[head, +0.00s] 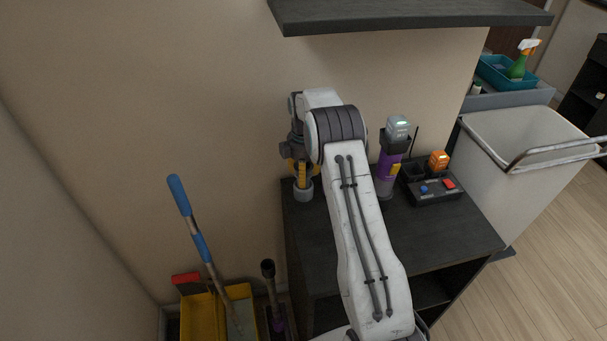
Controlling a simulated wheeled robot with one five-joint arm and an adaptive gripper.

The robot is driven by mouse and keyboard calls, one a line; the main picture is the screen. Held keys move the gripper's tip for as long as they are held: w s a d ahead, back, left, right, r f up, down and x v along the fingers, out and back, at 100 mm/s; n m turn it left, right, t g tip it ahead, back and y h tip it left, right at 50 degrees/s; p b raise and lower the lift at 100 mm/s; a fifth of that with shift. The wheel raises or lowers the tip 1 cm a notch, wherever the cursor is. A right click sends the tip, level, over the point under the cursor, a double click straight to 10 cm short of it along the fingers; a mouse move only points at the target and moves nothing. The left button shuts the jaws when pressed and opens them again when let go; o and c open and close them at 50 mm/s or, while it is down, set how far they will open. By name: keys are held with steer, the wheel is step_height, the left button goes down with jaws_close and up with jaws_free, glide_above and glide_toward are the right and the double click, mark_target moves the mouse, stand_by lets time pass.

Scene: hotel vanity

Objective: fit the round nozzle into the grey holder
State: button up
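My gripper (300,178), dark with yellow fingers, points down at the back left corner of the dark counter (440,238). A small grey round piece (303,193) is right at its fingertips, on or just above the counter. It looks like the grey holder, but I cannot be sure. My white arm hides part of the counter. I cannot clearly make out the round nozzle; if it is between the fingers, it is hidden. Whether the fingers are open or shut on something is too small to tell.
A purple and grey handheld vacuum (387,170) stands right of my arm. A dark shelf (410,14) overhangs above. A blue-handled mop (180,195) and yellow bucket (200,315) stand lower left.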

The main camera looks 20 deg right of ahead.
steer(key=shift+f, duration=0.15)
steer(key=o, duration=1.2)
steer(key=shift+o, duration=0.2)
step_height(320, 180, up, 12)
steer(key=shift+r, duration=0.1)
